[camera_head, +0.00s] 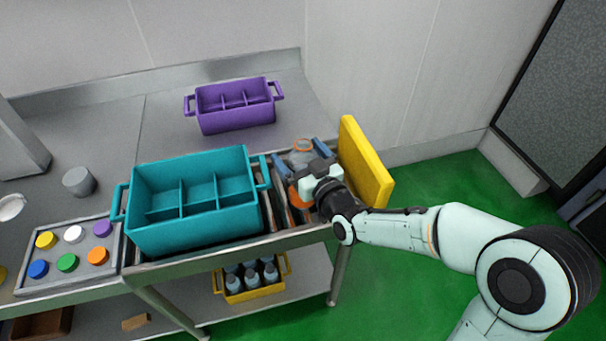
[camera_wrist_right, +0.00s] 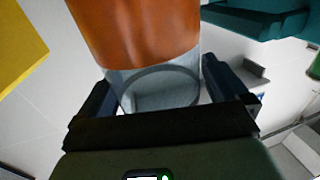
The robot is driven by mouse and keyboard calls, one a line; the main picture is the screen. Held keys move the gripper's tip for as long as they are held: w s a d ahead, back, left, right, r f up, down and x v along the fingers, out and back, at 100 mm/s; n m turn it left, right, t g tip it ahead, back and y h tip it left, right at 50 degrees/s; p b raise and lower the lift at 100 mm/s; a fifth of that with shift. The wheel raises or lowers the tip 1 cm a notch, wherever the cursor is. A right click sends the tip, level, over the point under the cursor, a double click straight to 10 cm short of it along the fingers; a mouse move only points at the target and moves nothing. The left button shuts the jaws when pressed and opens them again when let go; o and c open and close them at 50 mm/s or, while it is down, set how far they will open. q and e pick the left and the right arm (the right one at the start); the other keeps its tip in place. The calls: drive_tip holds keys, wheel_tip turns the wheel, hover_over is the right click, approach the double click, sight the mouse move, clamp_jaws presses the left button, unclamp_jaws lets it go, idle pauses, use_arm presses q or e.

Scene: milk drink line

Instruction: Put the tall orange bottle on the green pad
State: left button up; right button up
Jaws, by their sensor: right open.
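The tall orange bottle (camera_head: 301,159) stands at the right end of the table, clear with an orange rim and orange lower part, partly hidden by my right gripper (camera_head: 302,157). In the right wrist view the bottle's orange band (camera_wrist_right: 140,30) and clear section lie between the two dark blue fingers (camera_wrist_right: 160,88). The fingers are open around it, with gaps visible at the sides. The green pad (camera_head: 67,263) is a round disc in the front row of a grey tray at the left. My left gripper is not in view.
A teal divided crate (camera_head: 190,240) stands between the bottle and the grey tray (camera_head: 75,283). A yellow panel (camera_head: 364,160) stands upright right of the bottle. A purple crate (camera_head: 238,121) is behind. A grey cup (camera_head: 79,181) stands behind the tray.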

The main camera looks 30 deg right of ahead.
drive_tip(key=shift+w, duration=0.1)
drive_tip(key=c, duration=1.4)
drive_tip(key=shift+r, duration=0.15)
